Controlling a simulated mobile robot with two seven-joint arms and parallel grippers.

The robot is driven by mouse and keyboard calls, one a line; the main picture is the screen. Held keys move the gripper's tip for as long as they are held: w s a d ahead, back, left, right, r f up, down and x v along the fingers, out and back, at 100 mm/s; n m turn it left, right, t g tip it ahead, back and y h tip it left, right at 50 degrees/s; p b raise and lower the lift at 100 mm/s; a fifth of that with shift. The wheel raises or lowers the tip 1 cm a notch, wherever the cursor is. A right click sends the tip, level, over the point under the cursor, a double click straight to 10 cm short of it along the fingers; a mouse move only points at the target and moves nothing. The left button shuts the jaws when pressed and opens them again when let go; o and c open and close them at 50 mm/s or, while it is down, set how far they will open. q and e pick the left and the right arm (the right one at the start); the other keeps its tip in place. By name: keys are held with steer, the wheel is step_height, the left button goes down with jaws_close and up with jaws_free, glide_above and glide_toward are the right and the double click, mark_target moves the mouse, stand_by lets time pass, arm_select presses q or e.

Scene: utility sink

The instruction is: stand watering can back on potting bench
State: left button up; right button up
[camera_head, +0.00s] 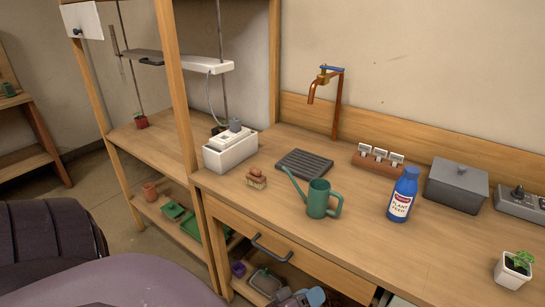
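The green watering can (318,199) stands upright on the wooden potting bench (265,207), close to its front edge. Its thin spout points up and left, and its handle is on the right. Nothing is touching it. A large lavender and dark ribbed form at the lower left looks like part of my own body. I cannot clearly make out my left gripper's fingers, and whether they are open or shut does not show. My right gripper is not in view.
A dark slatted tray (304,163) lies behind the can. A blue plant food bottle (403,196) stands to its right, and a small bundle (257,179) sits to its left. A copper tap (327,84) rises behind. A drawer (290,252) is below; a potted plant (512,271) stands at right.

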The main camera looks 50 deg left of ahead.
arm_select(q)
steer(key=s+a+f+m+g+y, duration=0.1)
steer(key=s+a+f+m+g, duration=0.1)
steer(key=s+f+m+g, duration=0.3)
steer(key=shift+s+f+m, duration=1.4)
steer(key=shift+s+m, duration=0.85)
steer(key=shift+m, duration=0.85)
steer(key=shift+a, duration=0.1)
